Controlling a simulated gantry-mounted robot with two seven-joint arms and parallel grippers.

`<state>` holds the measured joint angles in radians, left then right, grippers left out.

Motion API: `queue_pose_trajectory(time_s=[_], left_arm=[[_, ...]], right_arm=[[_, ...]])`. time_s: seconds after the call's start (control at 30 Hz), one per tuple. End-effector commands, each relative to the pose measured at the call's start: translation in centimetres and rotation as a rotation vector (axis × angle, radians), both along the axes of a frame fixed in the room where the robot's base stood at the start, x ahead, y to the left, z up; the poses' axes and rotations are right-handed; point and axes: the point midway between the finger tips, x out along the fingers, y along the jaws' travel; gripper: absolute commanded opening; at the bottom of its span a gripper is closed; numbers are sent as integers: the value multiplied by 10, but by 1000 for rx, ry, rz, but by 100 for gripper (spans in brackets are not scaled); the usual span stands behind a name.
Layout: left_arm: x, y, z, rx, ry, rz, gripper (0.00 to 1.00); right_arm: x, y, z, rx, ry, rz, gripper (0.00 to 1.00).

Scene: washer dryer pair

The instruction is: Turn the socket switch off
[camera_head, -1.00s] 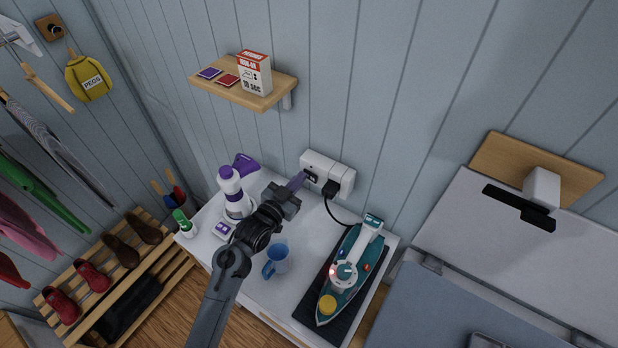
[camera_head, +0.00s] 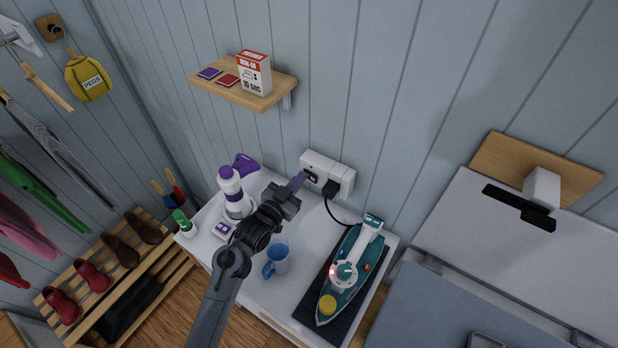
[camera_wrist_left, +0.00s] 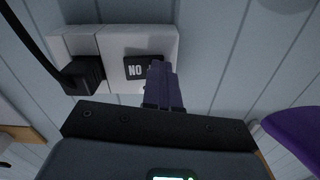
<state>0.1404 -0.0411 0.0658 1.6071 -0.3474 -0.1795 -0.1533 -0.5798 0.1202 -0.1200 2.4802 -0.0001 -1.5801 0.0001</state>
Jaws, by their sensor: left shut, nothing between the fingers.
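The white double socket (camera_head: 328,173) is on the panelled wall above the white worktop. In the left wrist view the socket (camera_wrist_left: 195,45) has a black plug (camera_wrist_left: 82,75) in one half and a dark switch marked "NO" (camera_wrist_left: 137,67) in the other. My left gripper (camera_head: 298,181) is shut and empty, with its purple fingers pointing at the switch side of the socket. In the left wrist view its fingertips (camera_wrist_left: 158,68) overlap the edge of the switch; I cannot tell whether they touch it. Part of the switch is hidden behind them. My right gripper is not in view.
A teal iron (camera_head: 350,270) stands on a dark mat, its cord running to the plug. A wooden shelf (camera_head: 230,92) is above.

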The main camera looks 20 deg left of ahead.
Motion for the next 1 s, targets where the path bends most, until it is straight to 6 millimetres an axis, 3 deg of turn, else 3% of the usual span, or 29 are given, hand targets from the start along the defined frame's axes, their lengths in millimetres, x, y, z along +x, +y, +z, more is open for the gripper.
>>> queue_pose_trajectory(time_s=[0.27,0.73,1.0], left_arm=[[-5,0,-3,1,12,-2,0],[-39,11,0,1,4,0,0],[-48,14,-1,1,2,-1,0]], right_arm=[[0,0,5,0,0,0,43],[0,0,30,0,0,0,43],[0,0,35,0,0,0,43]])
